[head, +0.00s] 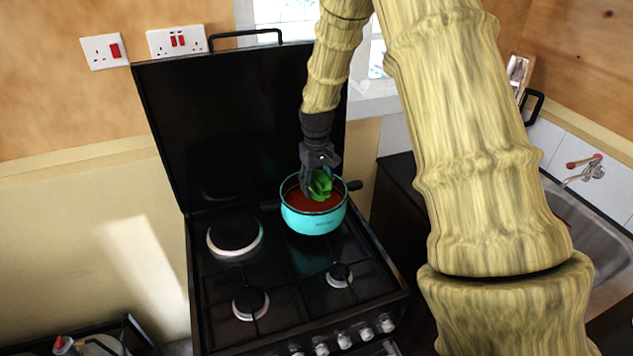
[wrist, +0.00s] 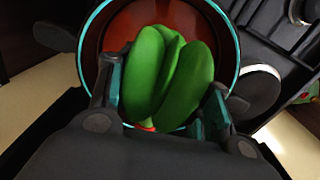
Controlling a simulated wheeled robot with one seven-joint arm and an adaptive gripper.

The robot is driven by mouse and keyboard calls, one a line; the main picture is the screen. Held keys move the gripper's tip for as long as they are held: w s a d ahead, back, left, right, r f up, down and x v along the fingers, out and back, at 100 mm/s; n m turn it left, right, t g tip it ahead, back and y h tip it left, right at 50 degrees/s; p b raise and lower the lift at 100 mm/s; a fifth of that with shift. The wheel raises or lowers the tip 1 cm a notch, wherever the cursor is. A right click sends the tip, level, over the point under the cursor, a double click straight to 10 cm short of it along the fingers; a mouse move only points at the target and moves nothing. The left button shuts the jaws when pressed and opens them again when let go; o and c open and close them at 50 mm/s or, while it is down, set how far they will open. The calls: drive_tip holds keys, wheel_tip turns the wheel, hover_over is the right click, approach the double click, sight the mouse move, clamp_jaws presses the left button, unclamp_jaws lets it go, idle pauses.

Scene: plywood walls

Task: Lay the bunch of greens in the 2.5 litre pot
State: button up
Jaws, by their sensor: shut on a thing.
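The bunch of greens (head: 320,185) is bright green with several thick rounded lobes. It also fills the middle of the wrist view (wrist: 165,75), where a small red-orange bit shows at its base. My gripper (head: 310,187) is shut on the greens near that base and holds them at the pot's mouth. The turquoise pot (head: 314,222) with a reddish-brown inside stands on the back right of the stove. In the wrist view its rim (wrist: 236,50) surrounds the greens. I cannot tell whether the greens touch the pot's bottom.
The black stove (head: 270,285) has bare burners in front and a round plate (head: 235,238) left of the pot. Its raised black lid (head: 235,125) stands behind. A dark pot handle (head: 354,186) sticks out right. A sink (head: 580,235) lies at the far right.

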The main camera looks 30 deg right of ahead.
sight(318, 178)
drive_tip(key=shift+s+f+b, duration=0.2)
drive_tip(key=shift+f+b, duration=0.2)
drive_tip(key=shift+f, duration=0.5)
drive_tip(key=o, duration=1.2)
drive_tip(key=shift+c, duration=0.2)
wheel_tip(318, 178, up, 12)
